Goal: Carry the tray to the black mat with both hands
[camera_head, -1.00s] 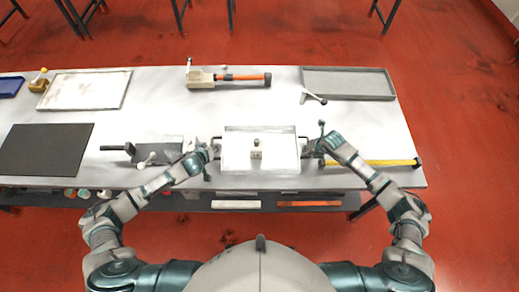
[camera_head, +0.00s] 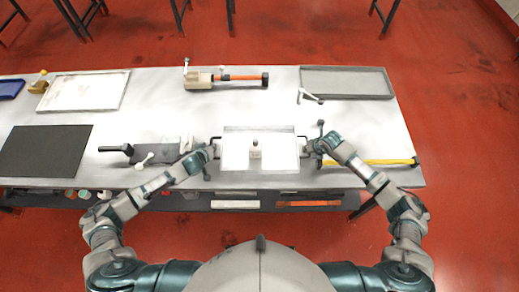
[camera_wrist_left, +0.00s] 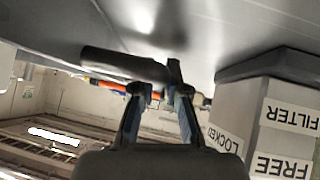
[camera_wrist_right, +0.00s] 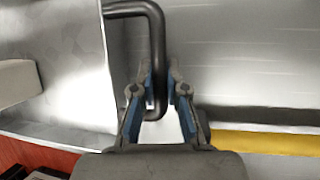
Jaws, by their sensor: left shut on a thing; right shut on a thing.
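The pale metal tray (camera_head: 234,157) sits on the table in front of me, with a dark handle on each short side and a small block (camera_head: 255,152) inside it. My left gripper (camera_head: 213,148) is shut on the left handle, a dark bar (camera_wrist_left: 120,64) between its fingertips in the left wrist view. My right gripper (camera_head: 308,147) is shut on the right handle, a bent black bar (camera_wrist_right: 157,40) between its fingers in the right wrist view. The black mat (camera_head: 45,151) lies bare at the table's left. I cannot tell whether the tray touches the table.
A dark-handled tool (camera_head: 145,150) lies between mat and tray. A yellow bar (camera_head: 385,162) lies right of the tray. Behind are a white tray (camera_head: 85,92), an orange-handled tool (camera_head: 240,77) and a grey tray (camera_head: 345,82). A labelled box (camera_wrist_left: 265,120) shows in the left wrist view.

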